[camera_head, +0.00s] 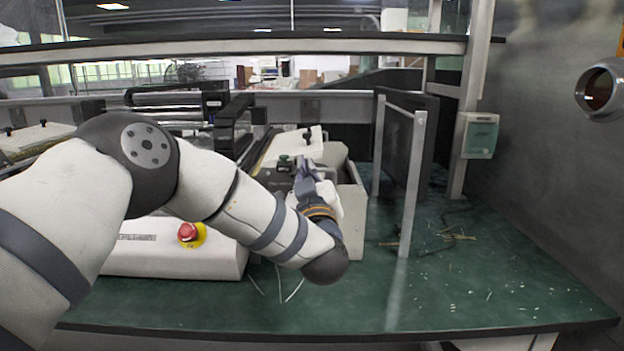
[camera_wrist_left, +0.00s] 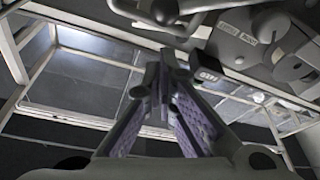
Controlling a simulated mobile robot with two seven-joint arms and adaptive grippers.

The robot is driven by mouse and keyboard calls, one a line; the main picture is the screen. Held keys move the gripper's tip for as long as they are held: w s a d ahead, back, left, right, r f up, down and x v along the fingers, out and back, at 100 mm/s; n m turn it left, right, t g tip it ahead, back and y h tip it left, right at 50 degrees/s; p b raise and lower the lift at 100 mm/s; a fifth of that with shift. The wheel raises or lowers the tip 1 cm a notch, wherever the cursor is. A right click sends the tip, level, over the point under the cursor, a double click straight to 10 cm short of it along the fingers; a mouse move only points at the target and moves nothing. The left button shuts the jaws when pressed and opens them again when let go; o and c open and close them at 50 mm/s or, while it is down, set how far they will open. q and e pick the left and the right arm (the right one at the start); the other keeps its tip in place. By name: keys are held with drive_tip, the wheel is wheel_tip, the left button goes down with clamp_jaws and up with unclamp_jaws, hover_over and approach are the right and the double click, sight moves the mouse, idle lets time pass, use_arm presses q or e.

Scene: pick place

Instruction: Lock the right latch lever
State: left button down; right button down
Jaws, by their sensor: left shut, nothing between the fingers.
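My left gripper (camera_head: 304,165) reaches over the machine from the left, its fingers shut and empty. In the left wrist view the fingers (camera_wrist_left: 166,62) come together, with their tips close below a grey bar-shaped lever part (camera_wrist_left: 165,14) on the machine. I cannot tell whether they touch it, nor whether this is the right latch lever. In the head view the gripper and wrist hide much of the machine's right end, so the lever's position is unclear. A dark knob (camera_head: 307,137) stands on the white cover (camera_head: 290,146) just behind the gripper. My right gripper is not in view.
A red emergency button (camera_head: 188,232) sits on the white front housing (camera_head: 170,262). An upright panel with a metal frame (camera_head: 412,180) stands right of the machine. The green table (camera_head: 480,280) is mostly clear at the right, with small debris and a cable.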

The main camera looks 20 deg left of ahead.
use_arm(q)
drive_tip(key=shift+d+f, duration=0.4)
drive_tip(key=shift+f, duration=0.35)
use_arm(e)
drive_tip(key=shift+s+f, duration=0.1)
